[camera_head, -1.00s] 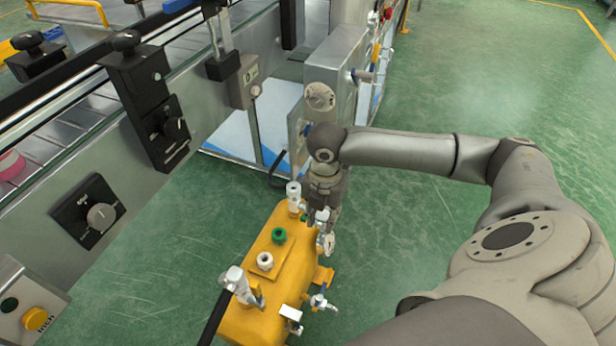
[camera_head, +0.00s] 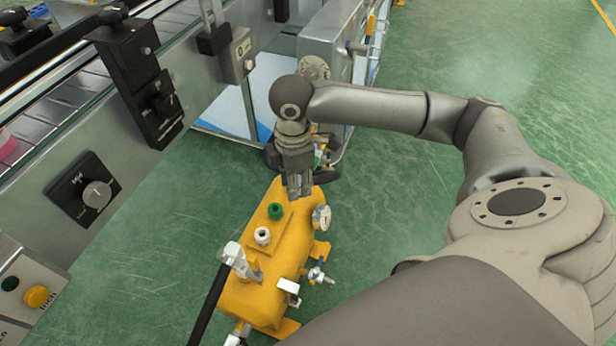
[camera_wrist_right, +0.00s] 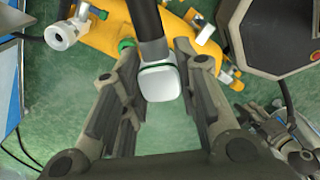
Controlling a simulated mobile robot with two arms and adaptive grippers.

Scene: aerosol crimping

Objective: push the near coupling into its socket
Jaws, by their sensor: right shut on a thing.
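My right gripper (camera_head: 298,188) is over the far end of the yellow tank (camera_head: 240,300). In the right wrist view its two fingers (camera_wrist_right: 157,75) stand on either side of a pale, block-ended coupling (camera_wrist_right: 162,84) with a green ring. A black hose or stem (camera_wrist_right: 148,25) runs from it toward the top of that view. The gripper is shut on this coupling; the contact itself is hard to see. On the tank are a green fitting (camera_head: 275,211) and a white fitting (camera_head: 262,236). I cannot tell which socket belongs to the coupling. My left gripper is out of view.
A silver valve (camera_head: 236,258) stands at the tank's near left, by a black hose (camera_head: 208,306). A gauge (camera_head: 321,217) and small valve (camera_head: 318,275) stick out on the tank's right. The conveyor frame (camera_head: 140,185) runs along the left. Green floor lies open at right.

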